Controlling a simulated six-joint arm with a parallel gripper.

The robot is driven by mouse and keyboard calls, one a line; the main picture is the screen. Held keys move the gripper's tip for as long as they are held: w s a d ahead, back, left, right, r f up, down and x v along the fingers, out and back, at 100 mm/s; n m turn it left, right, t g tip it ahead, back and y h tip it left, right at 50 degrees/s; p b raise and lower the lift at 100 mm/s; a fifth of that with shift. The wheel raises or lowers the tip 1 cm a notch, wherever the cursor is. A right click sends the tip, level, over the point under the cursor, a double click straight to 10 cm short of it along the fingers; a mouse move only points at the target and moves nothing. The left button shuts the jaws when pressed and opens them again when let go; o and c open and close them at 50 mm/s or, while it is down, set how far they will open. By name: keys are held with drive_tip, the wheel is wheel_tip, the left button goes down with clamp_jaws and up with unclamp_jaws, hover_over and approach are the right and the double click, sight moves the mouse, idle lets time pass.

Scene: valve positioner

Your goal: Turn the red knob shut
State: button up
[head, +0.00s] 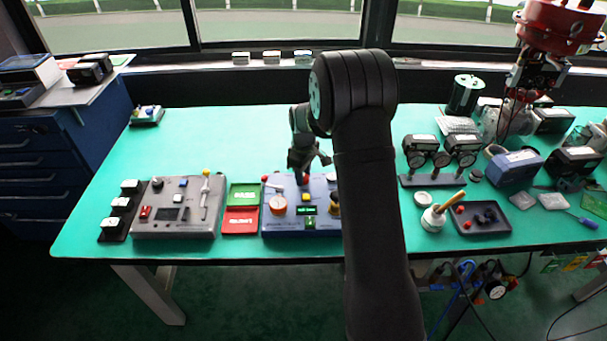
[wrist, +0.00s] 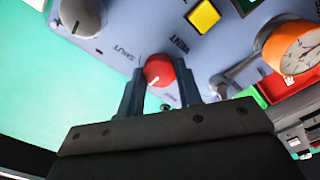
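The red knob (wrist: 158,70) sits on the face of the blue-grey positioner box (wrist: 130,28), between the printed words SHUT and VENT. A pale mark shows on the knob, toward the bottom of the wrist picture. My gripper (wrist: 160,76) has one finger on each side of the knob, and both fingertips appear to touch it. In the head view my gripper (head: 303,168) points down at the back of the box (head: 276,229), and a bit of the red knob (head: 306,179) shows below it. My arm hides the box's right side.
On the box are an orange-rimmed gauge (wrist: 290,48), a yellow button (wrist: 203,16), a metal lever (wrist: 228,80) and a grey knob (wrist: 82,16). Green and red cards (head: 241,221) and a grey instrument (head: 177,226) lie left. Gauges (head: 441,158) and a dark tray (head: 481,217) stand right.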

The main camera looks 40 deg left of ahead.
drive_tip(key=shift+m, duration=0.3)
drive_tip(key=m, duration=0.3)
drive_tip(key=shift+m, duration=0.3)
drive_tip(key=m, duration=1.3)
drive_tip(key=shift+m, duration=0.3)
idle(0.3)
drive_tip(key=o, duration=1)
drive_tip(key=shift+r, duration=0.1)
wheel_tip(320, 180, up, 17)
drive_tip(key=shift+r, duration=0.15)
